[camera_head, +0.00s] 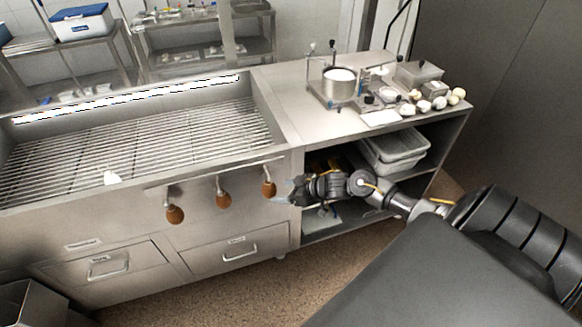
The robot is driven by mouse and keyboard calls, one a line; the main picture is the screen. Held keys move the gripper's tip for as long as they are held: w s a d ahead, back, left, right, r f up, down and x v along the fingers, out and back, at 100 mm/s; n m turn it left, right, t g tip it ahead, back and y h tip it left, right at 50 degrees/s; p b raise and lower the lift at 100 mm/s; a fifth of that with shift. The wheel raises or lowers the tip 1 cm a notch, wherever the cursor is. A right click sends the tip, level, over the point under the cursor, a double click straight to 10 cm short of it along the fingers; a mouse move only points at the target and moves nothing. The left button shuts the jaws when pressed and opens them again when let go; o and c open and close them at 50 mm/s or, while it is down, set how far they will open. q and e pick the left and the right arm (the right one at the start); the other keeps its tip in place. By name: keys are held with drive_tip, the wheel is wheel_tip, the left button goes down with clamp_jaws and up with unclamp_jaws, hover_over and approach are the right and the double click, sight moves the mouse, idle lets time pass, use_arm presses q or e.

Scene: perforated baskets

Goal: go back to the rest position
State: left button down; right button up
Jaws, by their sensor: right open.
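My right gripper (283,190) is in front of the steel counter unit, close to the rightmost brown knob (269,188). Its arm comes in from the right, past the open shelf. The gripper is open, and I see nothing between its fingers. I cannot tell whether a fingertip touches the knob or the front panel. My left gripper is not in view.
A grill (140,145) fills the left of the counter. A pot (339,84) and several small round items stand on the right worktop. Grey trays (394,147) sit on the shelf below. Drawers (108,264) line the lower front. The speckled floor (215,303) is clear in front.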

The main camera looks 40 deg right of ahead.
drive_tip(key=shift+v, duration=1.4)
